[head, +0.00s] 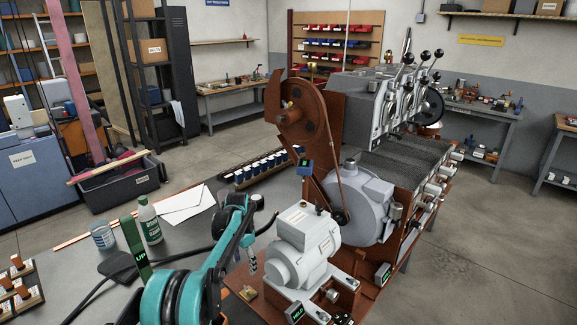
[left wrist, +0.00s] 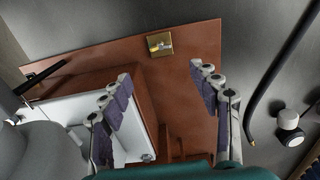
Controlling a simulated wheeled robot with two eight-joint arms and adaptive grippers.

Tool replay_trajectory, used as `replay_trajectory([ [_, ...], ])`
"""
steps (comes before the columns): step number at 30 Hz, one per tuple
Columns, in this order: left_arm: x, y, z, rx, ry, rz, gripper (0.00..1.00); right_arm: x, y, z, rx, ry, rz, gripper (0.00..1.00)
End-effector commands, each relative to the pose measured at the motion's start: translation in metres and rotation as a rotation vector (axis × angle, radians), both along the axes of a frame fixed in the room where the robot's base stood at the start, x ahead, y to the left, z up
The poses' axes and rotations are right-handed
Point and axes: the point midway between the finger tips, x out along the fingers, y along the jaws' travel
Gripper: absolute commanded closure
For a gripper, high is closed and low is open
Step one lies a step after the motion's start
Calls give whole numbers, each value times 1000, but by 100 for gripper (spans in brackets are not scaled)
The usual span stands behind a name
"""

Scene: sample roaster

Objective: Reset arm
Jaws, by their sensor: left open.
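My left arm comes in teal from the bottom left of the head view. Its gripper (head: 250,258) hangs beside the grey motor (head: 303,240) of the roaster, pointing down over the reddish-brown base plate. In the left wrist view the two fingers of the left gripper (left wrist: 162,92) are spread apart with nothing between them. A small brass block (head: 247,293) sits on the base plate near the gripper; it also shows in the left wrist view (left wrist: 159,44), beyond the fingertips. My right gripper is not in view.
The roaster (head: 372,190) with its belt wheel and levers stands to the right. A rack of sample vials (head: 262,165), white envelope (head: 187,204), green-labelled bottle (head: 149,222) and jar (head: 103,236) stand on the grey bench. A black cable (left wrist: 284,65) runs beside the base plate.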

Motion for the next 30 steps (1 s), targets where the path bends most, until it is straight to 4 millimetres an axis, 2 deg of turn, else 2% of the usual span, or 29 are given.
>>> replay_trajectory([
  [5, -31, -5, 53, -1, -68, 71, 38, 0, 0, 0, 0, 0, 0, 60],
  [8, -59, -8, 86, -5, -124, 130, 38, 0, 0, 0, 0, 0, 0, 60],
  [12, -105, -13, 123, -18, -201, 212, 38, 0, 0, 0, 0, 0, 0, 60],
  [15, -141, -16, 142, -32, -257, 271, 38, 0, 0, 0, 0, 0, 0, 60],
  [18, -179, -19, 154, -49, -311, 328, 38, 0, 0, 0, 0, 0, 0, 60],
  [22, -229, -22, 160, -77, -380, 403, 38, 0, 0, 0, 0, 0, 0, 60],
  [26, -279, -25, 153, -111, -448, 476, 38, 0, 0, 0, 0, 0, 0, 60],
  [30, -323, -27, 136, -152, -515, 546, 38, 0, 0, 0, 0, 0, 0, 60],
])
